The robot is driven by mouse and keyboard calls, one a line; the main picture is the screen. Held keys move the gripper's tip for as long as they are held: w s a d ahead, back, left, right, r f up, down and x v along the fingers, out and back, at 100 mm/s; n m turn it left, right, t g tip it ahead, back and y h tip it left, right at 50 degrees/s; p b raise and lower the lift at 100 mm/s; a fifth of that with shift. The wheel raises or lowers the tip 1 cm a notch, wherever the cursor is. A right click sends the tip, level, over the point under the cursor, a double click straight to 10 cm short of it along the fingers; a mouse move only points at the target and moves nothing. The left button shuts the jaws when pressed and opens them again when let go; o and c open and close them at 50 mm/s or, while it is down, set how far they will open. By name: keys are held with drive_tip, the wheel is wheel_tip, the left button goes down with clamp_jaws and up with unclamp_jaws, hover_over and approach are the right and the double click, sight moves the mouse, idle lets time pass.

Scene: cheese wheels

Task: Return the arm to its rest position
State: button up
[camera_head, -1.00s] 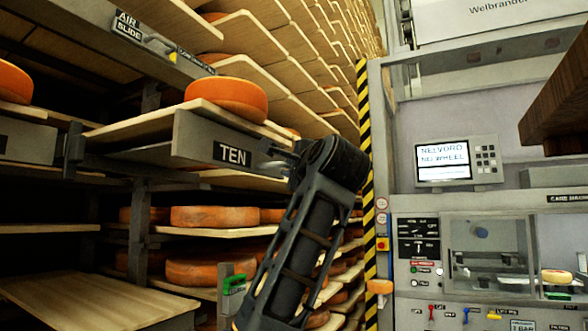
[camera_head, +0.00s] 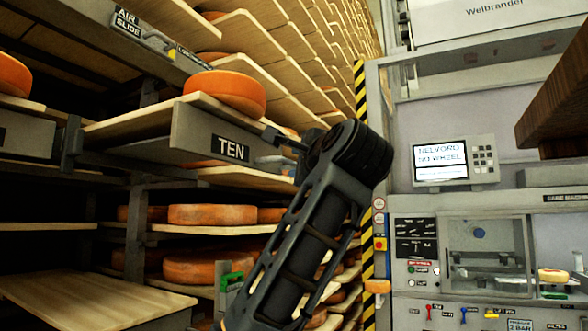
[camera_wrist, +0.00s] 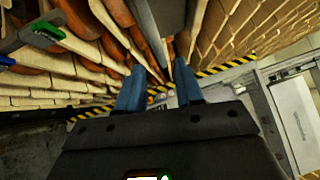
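My gripper (camera_wrist: 160,88) shows in the wrist view with its two blue fingers apart and nothing between them. Past the fingers are the shelf rows, a yellow-and-black striped edge and the floor. In the head view my arm (camera_head: 310,230) rises from the bottom centre to a dark joint in front of the shelves and the striped post. I cannot make out the gripper clearly in the head view. The arm appears bent, with its far part pointing away behind the joint.
The shelf beam marked TEN (camera_head: 230,148) is close left of my arm, with an orange cheese wheel (camera_head: 225,92) on its board. Several wheels lie on lower shelves. A striped post (camera_head: 367,90) and a machine with a screen (camera_head: 440,160) stand right. A brown wooden block (camera_head: 560,105) juts in at right.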

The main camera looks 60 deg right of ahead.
drive_tip(key=shift+v, duration=1.05)
